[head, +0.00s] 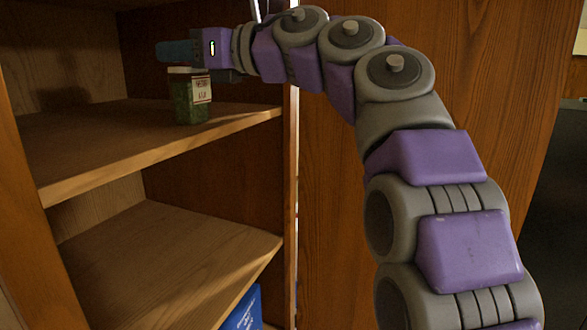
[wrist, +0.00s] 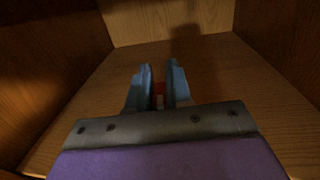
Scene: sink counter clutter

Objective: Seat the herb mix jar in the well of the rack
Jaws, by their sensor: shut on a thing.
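The herb mix jar (head: 190,98) is upright at the upper shelf of the cabinet, with green contents and a white label with red print. My gripper (head: 178,51) is level over its top, with blue fingers reaching left. In the wrist view my gripper (wrist: 157,85) is nearly closed, and a small red patch (wrist: 158,89) shows between the fingers. My gripper is shut on the jar's top, which the fingers partly hide. I cannot tell whether the jar's base touches the shelf. The rack and its well do not show in either view.
The upper shelf (head: 95,142) is bare around the jar. Wooden side walls and a back panel (wrist: 170,20) enclose it. A lower shelf (head: 160,265) is empty, and a blue box (head: 243,312) stands below it. A wood panel (head: 330,190) is right of the opening.

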